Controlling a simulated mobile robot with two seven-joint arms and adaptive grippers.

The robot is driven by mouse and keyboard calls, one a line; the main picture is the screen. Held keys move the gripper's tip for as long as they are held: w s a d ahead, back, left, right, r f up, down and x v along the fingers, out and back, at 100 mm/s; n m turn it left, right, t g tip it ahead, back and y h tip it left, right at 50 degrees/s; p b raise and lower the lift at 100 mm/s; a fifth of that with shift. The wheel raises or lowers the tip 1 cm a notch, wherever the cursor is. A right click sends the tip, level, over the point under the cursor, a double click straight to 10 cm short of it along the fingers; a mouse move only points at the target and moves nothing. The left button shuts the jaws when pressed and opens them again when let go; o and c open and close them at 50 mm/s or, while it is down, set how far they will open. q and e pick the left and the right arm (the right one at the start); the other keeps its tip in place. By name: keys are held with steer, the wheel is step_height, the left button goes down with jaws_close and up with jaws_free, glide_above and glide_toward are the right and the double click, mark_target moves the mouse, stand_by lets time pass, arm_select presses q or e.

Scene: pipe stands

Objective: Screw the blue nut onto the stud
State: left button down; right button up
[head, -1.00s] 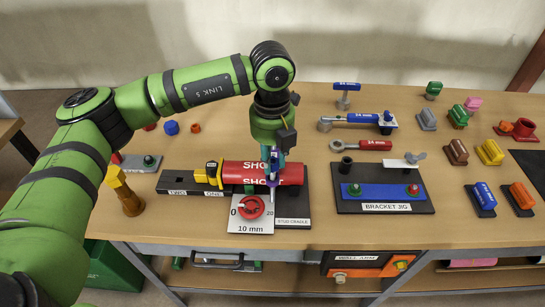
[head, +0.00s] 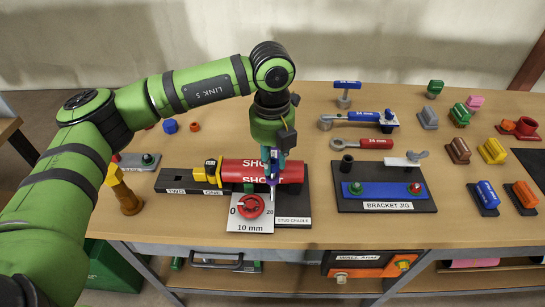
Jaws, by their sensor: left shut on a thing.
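A red cylinder (head: 240,171) with white lettering, partly covered, lies across the stud cradle (head: 293,210). My left gripper (head: 272,178) comes down from above over the cylinder and is shut on it, as far as I can see; the grip itself is partly hidden. A yellow piece (head: 207,173) sits at the cylinder's left end, on a black block marked ONE and TWO. A blue nut (head: 170,126) lies on the table behind, up and left of the gripper and apart from it. I cannot make out a stud thread. My right gripper is not in view.
In front of the cylinder stands a 10 mm gauge (head: 250,228) with a red dial. The bracket jig (head: 386,206) is to the right. An orange nut (head: 195,127) lies beside the blue one. A yellow-topped brown post (head: 126,195) stands left. Several coloured blocks fill the right side.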

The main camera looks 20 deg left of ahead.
arm_select(q)
steer(key=shift+f+b, duration=1.15)
steer(key=shift+f, duration=0.1)
